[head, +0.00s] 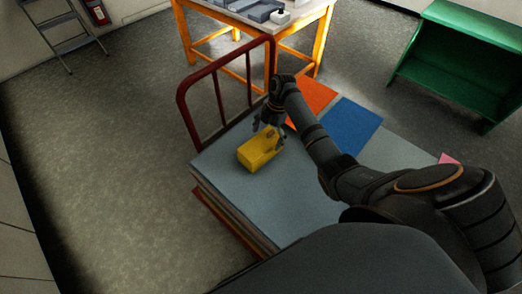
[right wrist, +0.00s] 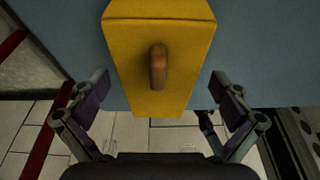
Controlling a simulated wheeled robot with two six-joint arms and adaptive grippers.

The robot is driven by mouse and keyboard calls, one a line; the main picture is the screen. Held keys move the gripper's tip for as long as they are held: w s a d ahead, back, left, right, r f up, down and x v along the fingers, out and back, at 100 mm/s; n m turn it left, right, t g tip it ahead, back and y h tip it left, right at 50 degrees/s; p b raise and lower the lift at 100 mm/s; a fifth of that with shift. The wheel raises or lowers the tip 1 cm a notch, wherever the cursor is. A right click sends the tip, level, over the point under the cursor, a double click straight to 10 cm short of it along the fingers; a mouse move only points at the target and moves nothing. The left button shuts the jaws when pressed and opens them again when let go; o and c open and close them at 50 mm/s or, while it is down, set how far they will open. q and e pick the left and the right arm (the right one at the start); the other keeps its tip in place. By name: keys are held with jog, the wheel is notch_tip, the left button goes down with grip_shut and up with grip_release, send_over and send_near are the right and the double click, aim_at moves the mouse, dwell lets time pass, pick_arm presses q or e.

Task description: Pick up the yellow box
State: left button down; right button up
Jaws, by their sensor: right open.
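The yellow box (head: 260,149) lies on the grey-blue top of a low stack of sheets (head: 300,207) in the head view. In the right wrist view the yellow box (right wrist: 160,85) fills the upper middle, with a small brown handle-like piece (right wrist: 158,67) on its face. My right gripper (head: 270,134) is over the far right end of the box in the head view. In the right wrist view its fingers (right wrist: 160,92) stand open, one on each side of the box, with gaps between them and its sides. My left gripper is not in view.
A dark red metal rail (head: 222,97) stands at the stack's far left edge. Orange (head: 312,100) and blue (head: 346,124) sheets lie beyond the arm. An orange-legged table (head: 288,33) is behind, a green shelf (head: 465,48) at the right. Floor at left is clear.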

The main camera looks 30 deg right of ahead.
aim_at(261, 148)
jog(key=f, duration=0.1)
jog(key=a+f, duration=0.2)
jog(key=shift+s+a+f, duration=0.2)
jog(key=shift+s+f, duration=0.1)
jog(key=shift+f, duration=0.5)
jog(key=c, duration=1.1)
jog(key=shift+c, duration=0.2)
jog(key=shift+r, duration=0.15)
